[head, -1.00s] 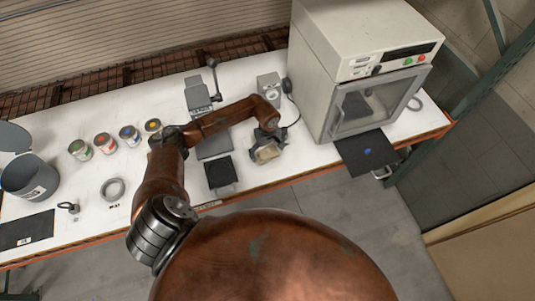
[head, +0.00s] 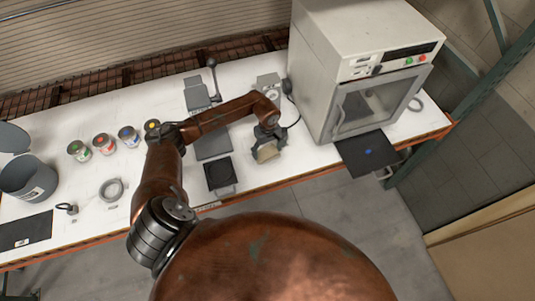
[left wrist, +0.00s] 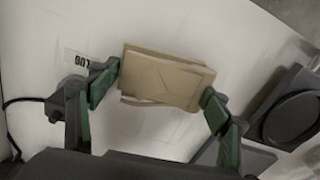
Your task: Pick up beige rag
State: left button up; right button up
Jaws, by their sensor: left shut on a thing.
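The beige rag (head: 267,153) is a folded, flat tan bundle at the front part of the white table, left of the oven. My left gripper (head: 268,143) reaches down over it. In the left wrist view the rag (left wrist: 165,78) sits between the green-padded fingers of my left gripper (left wrist: 163,92), which are shut on its two sides. Whether the rag is clear of the table top is hard to tell. My right gripper is not in view.
A grey oven (head: 365,60) with a glass door stands to the right, with a dark mat (head: 367,153) before it. A black-topped scale (head: 220,174) is close left of the rag.

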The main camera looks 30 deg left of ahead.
pick_arm(q)
jog(key=s+d+r+b, duration=0.4)
jog(key=s+d+r, duration=0.5)
jog(key=d+r, duration=0.2)
jog(key=shift+r+b, duration=0.15)
jog(key=shift+b, duration=0.15)
jog(key=shift+w, duration=0.1)
